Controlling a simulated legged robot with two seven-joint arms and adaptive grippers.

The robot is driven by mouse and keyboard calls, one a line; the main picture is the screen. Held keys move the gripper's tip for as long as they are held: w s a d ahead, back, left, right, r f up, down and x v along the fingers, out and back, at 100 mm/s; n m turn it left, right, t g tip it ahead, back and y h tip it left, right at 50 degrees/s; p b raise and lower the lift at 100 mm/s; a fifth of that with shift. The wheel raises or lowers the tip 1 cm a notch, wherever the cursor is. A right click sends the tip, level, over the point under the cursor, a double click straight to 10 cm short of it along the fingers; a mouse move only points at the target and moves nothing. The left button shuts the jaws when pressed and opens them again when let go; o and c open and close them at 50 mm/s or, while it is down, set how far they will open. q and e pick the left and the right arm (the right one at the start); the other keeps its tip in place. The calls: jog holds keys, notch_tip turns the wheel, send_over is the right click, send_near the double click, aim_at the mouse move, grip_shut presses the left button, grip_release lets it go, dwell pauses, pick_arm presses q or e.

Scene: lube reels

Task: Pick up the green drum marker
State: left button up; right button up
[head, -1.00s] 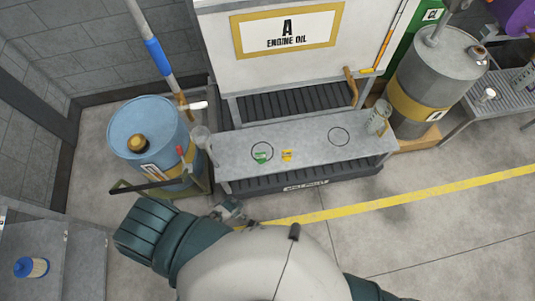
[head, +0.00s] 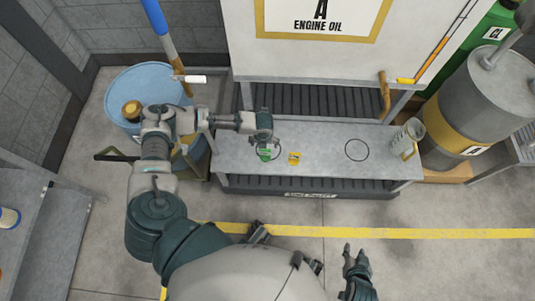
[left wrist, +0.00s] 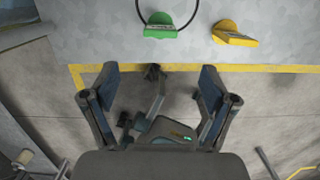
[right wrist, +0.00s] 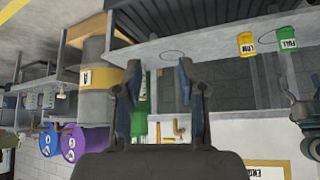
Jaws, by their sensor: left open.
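The green drum marker (head: 265,154) lies on the grey bench top by the left drawn circle. In the left wrist view the green marker (left wrist: 163,25) is at the top, beyond my open, empty fingers (left wrist: 152,78). In the head view my left gripper (head: 263,139) is over the bench close to the marker and partly covers that area. A gap shows between its fingers and the marker in the left wrist view. The green marker also shows in the right wrist view (right wrist: 287,40). My right gripper (head: 357,252) is open and empty, low in front of the bench (right wrist: 158,92).
A yellow marker (head: 294,158) lies just right of the green one. A clear jug (head: 408,137) stands at the bench's right end. A blue drum (head: 120,90) stands left, beneath my left arm. The bench middle (head: 325,140) is clear.

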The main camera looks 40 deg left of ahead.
pick_arm(q)
jog(key=b, duration=0.2)
send_over(265, 152)
jog(key=f, duration=0.6)
jog(key=shift+s+a, duration=0.2)
jog(key=shift+s, duration=0.15)
jog(key=f, duration=0.2)
jog(key=shift+w+f+b, duration=0.25)
jog(key=shift+f+b, duration=0.1)
jog(key=shift+d+f, duration=0.15)
jog(key=shift+f, duration=0.05)
jog(key=f, duration=0.1)
jog(key=f+b, duration=0.1)
jog(key=f, duration=0.1)
jog(key=w+f+b, duration=0.1)
jog(key=shift+a+f, duration=0.3)
jog(key=shift+f, duration=0.05)
jog(key=shift+d, duration=0.1)
jog(key=shift+c, duration=0.7)
jog(key=shift+d, duration=0.1)
jog(key=c, duration=0.8)
jog(key=shift+c, duration=1)
pick_arm(e)
jog(key=w+a+r+t+y, duration=0.3)
jog(key=w+a+r+t, duration=0.2)
jog(key=w+r+t, duration=0.4)
notch_tip(265, 152, up, 2)
jog(key=shift+w+r+t, duration=0.25)
jog(key=shift+w+t, duration=0.1)
jog(key=shift+t, duration=0.65)
